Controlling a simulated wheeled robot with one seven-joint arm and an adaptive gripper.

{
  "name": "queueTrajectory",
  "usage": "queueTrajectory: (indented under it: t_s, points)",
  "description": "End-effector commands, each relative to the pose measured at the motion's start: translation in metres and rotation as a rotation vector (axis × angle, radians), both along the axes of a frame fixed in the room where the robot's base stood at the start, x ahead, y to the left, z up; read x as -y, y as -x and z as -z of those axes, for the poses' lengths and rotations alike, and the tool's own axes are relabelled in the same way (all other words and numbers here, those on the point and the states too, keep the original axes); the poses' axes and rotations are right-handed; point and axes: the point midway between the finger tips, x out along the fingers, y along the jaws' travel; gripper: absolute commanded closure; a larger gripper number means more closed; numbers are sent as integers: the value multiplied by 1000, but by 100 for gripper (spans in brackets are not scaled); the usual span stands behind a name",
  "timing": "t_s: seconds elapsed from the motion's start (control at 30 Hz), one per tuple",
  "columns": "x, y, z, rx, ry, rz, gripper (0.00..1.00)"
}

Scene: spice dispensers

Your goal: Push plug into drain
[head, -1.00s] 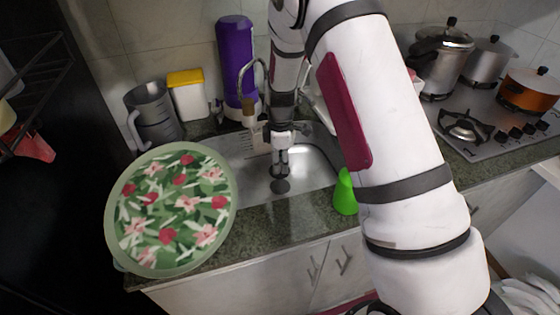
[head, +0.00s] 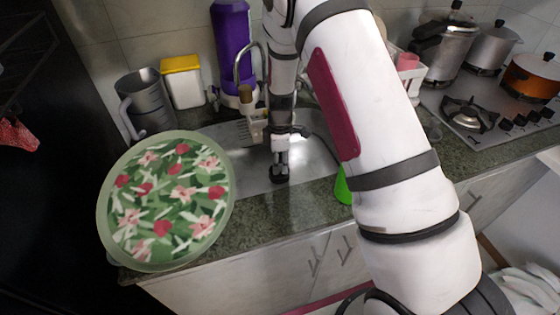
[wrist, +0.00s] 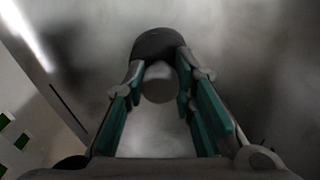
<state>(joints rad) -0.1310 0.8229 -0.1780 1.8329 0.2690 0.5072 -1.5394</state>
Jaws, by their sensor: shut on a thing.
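The plug (wrist: 158,42) shows in the wrist view as a dark round disc with a grey knob towards the camera. My gripper (wrist: 160,82) is shut on it, with one finger on each side of the knob. In the head view the gripper (head: 279,168) points down into the steel sink (head: 318,160), and the dark plug (head: 279,179) is at its fingertips. I cannot tell whether the plug touches the sink floor. I cannot make out the drain opening.
A large floral plate (head: 165,200) stands left of the sink. A tap (head: 240,62) and purple dispenser (head: 230,40) are behind it. A green cone-shaped thing (head: 343,187) stands at the right, partly behind my arm. A stove (head: 470,113) with pots is farther right.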

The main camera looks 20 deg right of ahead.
Motion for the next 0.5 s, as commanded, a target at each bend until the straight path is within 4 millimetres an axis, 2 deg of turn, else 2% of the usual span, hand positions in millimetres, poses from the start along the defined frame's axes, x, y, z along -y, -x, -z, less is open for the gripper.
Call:
queueTrajectory:
  t_s: [0.5]
  points:
    - [0, 0, 11, -1, 0, 0, 100]
